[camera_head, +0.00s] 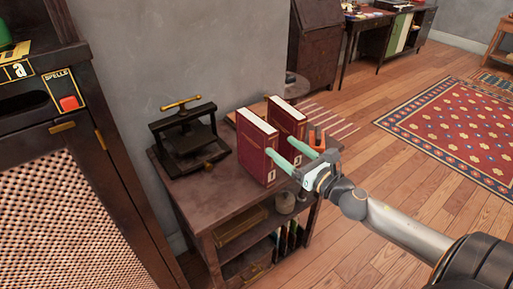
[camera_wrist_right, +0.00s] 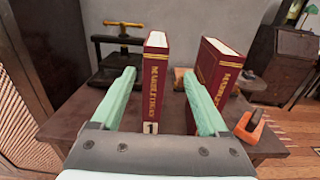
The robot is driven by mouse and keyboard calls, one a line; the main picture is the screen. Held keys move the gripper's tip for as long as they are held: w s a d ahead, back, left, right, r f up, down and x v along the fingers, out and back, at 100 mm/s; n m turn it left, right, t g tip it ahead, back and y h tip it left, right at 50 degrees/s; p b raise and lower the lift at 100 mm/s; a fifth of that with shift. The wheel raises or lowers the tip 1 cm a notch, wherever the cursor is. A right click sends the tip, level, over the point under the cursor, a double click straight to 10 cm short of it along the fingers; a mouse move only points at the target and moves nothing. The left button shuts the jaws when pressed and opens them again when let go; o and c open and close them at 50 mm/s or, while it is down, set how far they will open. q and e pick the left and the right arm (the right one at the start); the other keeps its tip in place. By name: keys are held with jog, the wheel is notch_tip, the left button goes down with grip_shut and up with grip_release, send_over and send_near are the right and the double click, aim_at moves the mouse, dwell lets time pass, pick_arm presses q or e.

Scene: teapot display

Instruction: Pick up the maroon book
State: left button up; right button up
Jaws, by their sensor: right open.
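Two maroon books stand upright on a dark side table (camera_head: 200,189). My right gripper (camera_head: 281,148) is open, with green fingers pointing at the spines. In the wrist view the left book's spine appears between the fingertips (camera_wrist_right: 158,73); whether the fingers reach along its sides I cannot tell. My left gripper is not in view.
A black press with a brass handle (camera_head: 188,140) stands left of the books. An orange object (camera_wrist_right: 249,126) is near the table's right edge. A grey wall is behind, a tall dark cabinet (camera_head: 75,170) at left. Wooden floor lies open at right.

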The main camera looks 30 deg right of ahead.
aim_at(274, 140)
jog(key=shift+w+a, duration=0.15)
jog(key=shift+w, duration=0.9)
jog(key=w, duration=0.2)
jog(key=w+a+p, duration=0.1)
jog(key=w, duration=0.1)
jog(key=shift+r, duration=0.35)
jog(key=shift+w, duration=0.55)
jog(key=shift+f, duration=0.1)
grip_shut()
jog(key=shift+r, duration=0.2)
